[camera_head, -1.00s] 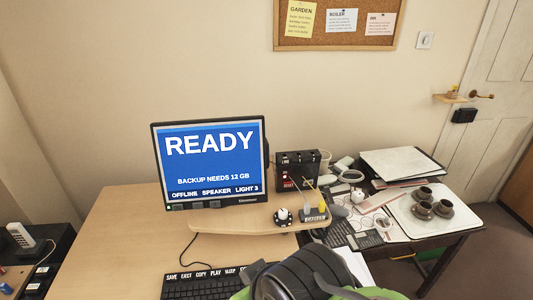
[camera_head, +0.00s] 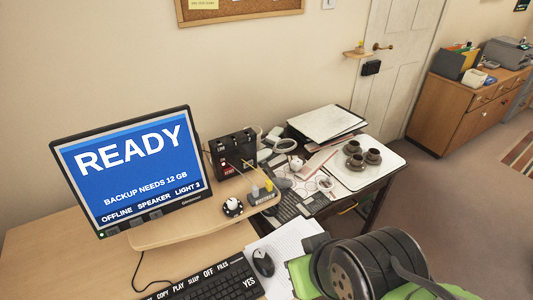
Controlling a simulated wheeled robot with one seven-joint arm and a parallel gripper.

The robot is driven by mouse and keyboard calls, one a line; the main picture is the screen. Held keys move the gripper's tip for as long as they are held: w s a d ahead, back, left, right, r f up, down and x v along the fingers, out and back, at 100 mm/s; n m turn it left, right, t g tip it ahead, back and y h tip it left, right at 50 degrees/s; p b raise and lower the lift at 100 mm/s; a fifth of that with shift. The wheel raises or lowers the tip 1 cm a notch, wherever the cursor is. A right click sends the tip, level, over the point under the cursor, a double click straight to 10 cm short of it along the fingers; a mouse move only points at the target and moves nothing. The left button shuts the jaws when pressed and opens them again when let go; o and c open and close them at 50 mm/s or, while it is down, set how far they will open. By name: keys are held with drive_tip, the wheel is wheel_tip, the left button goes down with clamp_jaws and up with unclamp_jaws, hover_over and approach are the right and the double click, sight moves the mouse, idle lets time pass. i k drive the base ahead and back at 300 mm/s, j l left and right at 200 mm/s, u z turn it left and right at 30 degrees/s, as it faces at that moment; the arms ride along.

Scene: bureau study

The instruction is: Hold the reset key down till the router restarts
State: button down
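A black box (camera_head: 232,151), which looks like the router, stands upright on the desk just right of the monitor. A small red label reading RESET (camera_head: 228,170) is on its front, low on the left side. The key itself is too small to make out. My arm's green and black links fill the lower right of the view, well to the right of and nearer than the box. My gripper is not in view.
The monitor (camera_head: 128,172) shows READY and OFFLINE. A keyboard (camera_head: 215,283), a mouse (camera_head: 263,263) and a round black-and-white knob (camera_head: 232,207) are in front. A dark side table holds a white tray (camera_head: 345,179) with brown cups. Open floor (camera_head: 450,200) lies to the right.

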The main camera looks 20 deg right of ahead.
sight(228, 171)
drive_tip(key=l+u, duration=0.65)
drive_tip(key=u, duration=0.2)
drive_tip(key=k+l+u, duration=0.1)
drive_tip(key=l+u, duration=0.3)
drive_tip(key=k+l+u, duration=0.15)
drive_tip(key=u, duration=0.3)
drive_tip(key=k+l+u, duration=0.15)
drive_tip(key=u, duration=0.25)
drive_tip(key=l+u, duration=1.2)
drive_tip(key=k+l+u, duration=0.1)
drive_tip(key=l+u, duration=0.3)
